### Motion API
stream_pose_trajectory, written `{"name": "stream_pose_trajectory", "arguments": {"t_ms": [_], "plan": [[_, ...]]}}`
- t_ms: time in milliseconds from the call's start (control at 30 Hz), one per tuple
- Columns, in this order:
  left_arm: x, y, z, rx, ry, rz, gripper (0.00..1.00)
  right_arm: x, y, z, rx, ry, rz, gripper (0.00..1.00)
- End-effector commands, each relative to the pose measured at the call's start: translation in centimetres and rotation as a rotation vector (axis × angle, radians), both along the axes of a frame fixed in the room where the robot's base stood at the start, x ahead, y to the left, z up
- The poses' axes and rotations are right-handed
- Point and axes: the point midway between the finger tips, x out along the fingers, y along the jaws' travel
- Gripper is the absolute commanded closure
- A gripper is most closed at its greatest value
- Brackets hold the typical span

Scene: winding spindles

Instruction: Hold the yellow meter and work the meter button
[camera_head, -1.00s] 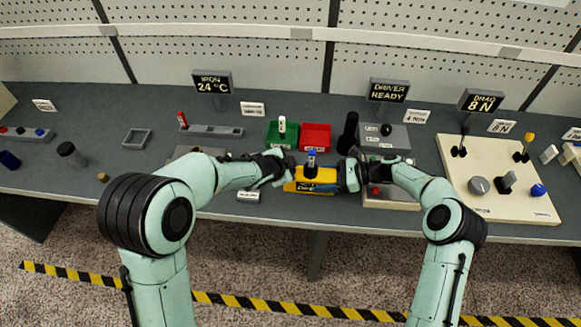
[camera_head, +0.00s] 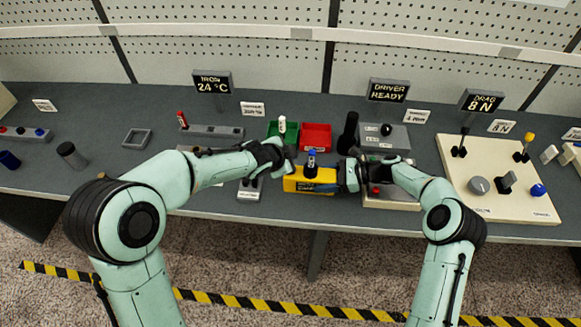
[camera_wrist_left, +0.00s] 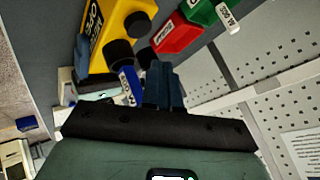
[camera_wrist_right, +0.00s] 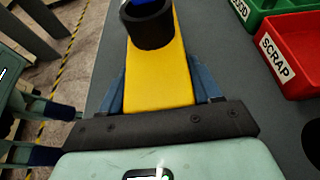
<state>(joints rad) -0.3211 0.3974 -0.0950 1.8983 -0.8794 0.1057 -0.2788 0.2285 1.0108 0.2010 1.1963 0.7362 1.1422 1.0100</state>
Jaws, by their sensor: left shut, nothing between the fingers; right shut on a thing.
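The yellow meter (camera_head: 294,185) is a block near the table's front edge in the head view. A blue-topped piece in a black collar (camera_head: 311,165) stands on it. My right gripper (camera_head: 350,176) is shut on the meter's right end; its blue fingers flank the yellow body (camera_wrist_right: 160,75) in the right wrist view. My left gripper (camera_head: 284,163) is shut and empty, just above and behind the meter's left end. In the left wrist view its closed fingertips (camera_wrist_left: 160,75) are apart from the meter (camera_wrist_left: 110,30), which shows dark round knobs. I cannot tell which one is the button.
Behind the meter are a green bin (camera_head: 283,139) and a red scrap bin (camera_head: 316,137). A grey box (camera_head: 384,137) and a dark upright cylinder (camera_head: 348,130) stand to the right. A cream control panel (camera_head: 490,200) lies farther right. A small grey stand (camera_head: 249,189) is at left.

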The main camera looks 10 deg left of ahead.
Motion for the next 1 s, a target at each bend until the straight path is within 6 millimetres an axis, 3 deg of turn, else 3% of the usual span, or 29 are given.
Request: {"name": "stream_pose_trajectory", "arguments": {"t_ms": [300, 967, 1000], "plan": [[0.0, 0.1, 2.5, 0.000, 0.000, 0.002, 1.00, -0.2, -0.1, -0.5, -0.006, 0.007, 0.000, 0.76], [0.0, 0.0, 2.6, 0.001, 0.001, -0.001, 1.00, -0.2, -0.1, -0.5, -0.006, 0.006, 0.001, 0.76], [0.0, 0.0, 2.6, 0.001, 0.001, -0.001, 1.00, -0.2, -0.1, -0.5, -0.006, 0.006, 0.001, 0.31]]}}
